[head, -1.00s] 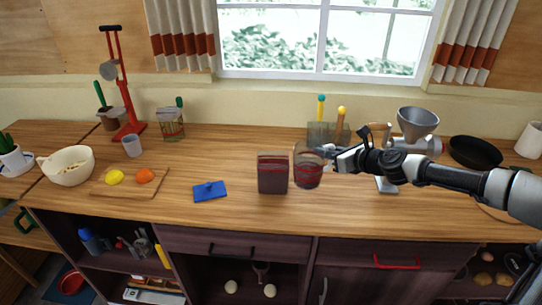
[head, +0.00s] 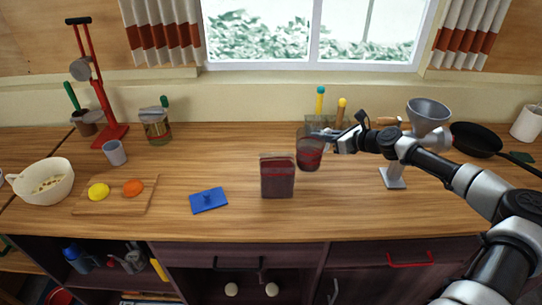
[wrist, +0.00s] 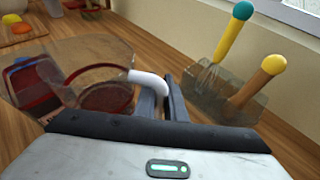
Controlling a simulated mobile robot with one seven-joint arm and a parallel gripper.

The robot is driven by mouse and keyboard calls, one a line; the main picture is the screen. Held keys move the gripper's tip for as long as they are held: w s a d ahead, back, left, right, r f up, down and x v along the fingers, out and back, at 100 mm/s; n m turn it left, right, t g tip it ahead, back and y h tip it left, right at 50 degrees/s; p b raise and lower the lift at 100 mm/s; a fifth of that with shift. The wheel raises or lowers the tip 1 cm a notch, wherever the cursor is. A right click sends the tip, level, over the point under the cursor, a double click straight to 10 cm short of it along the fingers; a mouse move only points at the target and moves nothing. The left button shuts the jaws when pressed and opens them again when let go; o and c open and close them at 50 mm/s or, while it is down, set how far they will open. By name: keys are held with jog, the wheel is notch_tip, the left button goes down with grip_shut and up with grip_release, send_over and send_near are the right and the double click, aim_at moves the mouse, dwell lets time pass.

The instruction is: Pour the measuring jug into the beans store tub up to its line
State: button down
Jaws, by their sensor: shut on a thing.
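The measuring jug (head: 309,156) is clear, with dark red beans low inside and a white handle. My gripper (head: 332,140) is shut on that handle; the wrist view shows the jug (wrist: 108,92) ahead of the fingers (wrist: 163,98). The jug looks roughly upright, just right of and behind the store tub. The store tub (head: 277,182) is a clear, upright box with dark red content and a red line around it. It shows partly behind the jug in the wrist view (wrist: 25,75). I cannot tell its exact fill level against the line.
A blue lid (head: 208,200) lies left of the tub. A clear holder with yellow-handled tools (head: 342,110) stands close behind the jug. A grinder (head: 428,115) and a black pan (head: 476,140) are to the right. A board with fruit (head: 117,206) is at left.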

dwell(0.3)
jog(key=shift+r+p, duration=0.5)
jog(key=shift+r, duration=0.15)
jog(key=a+r+n+h+p, duration=0.1)
jog(key=r, duration=0.2)
jog(key=s+a+r+n+t+p, duration=0.1)
jog(key=r, duration=0.2)
jog(key=s+a+r+n+h+p, duration=0.1)
jog(key=r+p, duration=0.1)
jog(key=r, duration=0.2)
jog(key=shift+s+a+n+h, duration=0.1)
jog(key=shift+a+n+h, duration=0.05)
jog(key=shift+n+h, duration=0.2)
jog(key=a+n+b, duration=0.1)
jog(key=s+a+r+n+t+h, duration=0.1)
jog(key=s+a+n+t+h+b, duration=0.1)
jog(key=shift+a+r+n+b, duration=0.15)
jog(key=shift+r+n+b, duration=0.1)
jog(key=shift+b, duration=0.1)
